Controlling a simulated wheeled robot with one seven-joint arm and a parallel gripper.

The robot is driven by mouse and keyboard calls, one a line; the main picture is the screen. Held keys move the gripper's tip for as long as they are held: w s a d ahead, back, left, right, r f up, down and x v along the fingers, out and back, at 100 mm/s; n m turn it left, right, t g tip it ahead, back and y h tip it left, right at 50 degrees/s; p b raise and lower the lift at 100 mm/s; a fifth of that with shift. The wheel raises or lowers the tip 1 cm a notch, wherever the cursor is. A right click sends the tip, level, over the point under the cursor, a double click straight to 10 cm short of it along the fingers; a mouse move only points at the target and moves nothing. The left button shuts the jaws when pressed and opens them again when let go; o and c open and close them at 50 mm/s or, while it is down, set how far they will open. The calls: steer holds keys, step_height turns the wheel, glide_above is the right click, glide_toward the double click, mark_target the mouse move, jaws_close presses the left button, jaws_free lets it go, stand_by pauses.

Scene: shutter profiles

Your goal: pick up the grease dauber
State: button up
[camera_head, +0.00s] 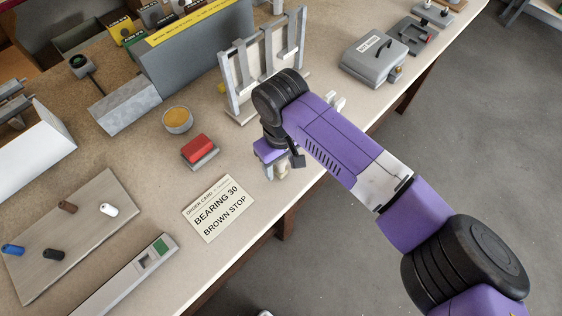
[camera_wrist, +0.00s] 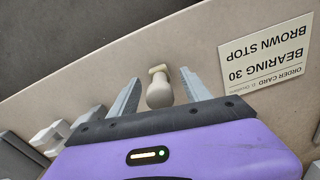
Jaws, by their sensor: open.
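A pale beige piece with a rounded knob, seemingly the grease dauber (camera_wrist: 159,92), stands out between the two grey fingers of my gripper (camera_wrist: 158,90) in the wrist view. The fingers are apart, one on each side of it, with gaps visible. I cannot tell how far its lower end goes, as the gripper body covers it. In the head view my gripper (camera_head: 278,170) points down near the bench's front edge, and the arm hides most of the dauber.
An order card (camera_head: 218,209) reading "BEARING 30, BROWN STOP" lies left of my gripper. A red block on a grey base (camera_head: 199,149) and a bowl of yellow stuff (camera_head: 177,119) are behind it. A grey metal rack (camera_head: 233,92) stands just behind my arm.

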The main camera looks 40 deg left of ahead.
steer(key=shift+f, duration=0.35)
jaws_close()
steer(key=shift+r, duration=0.1)
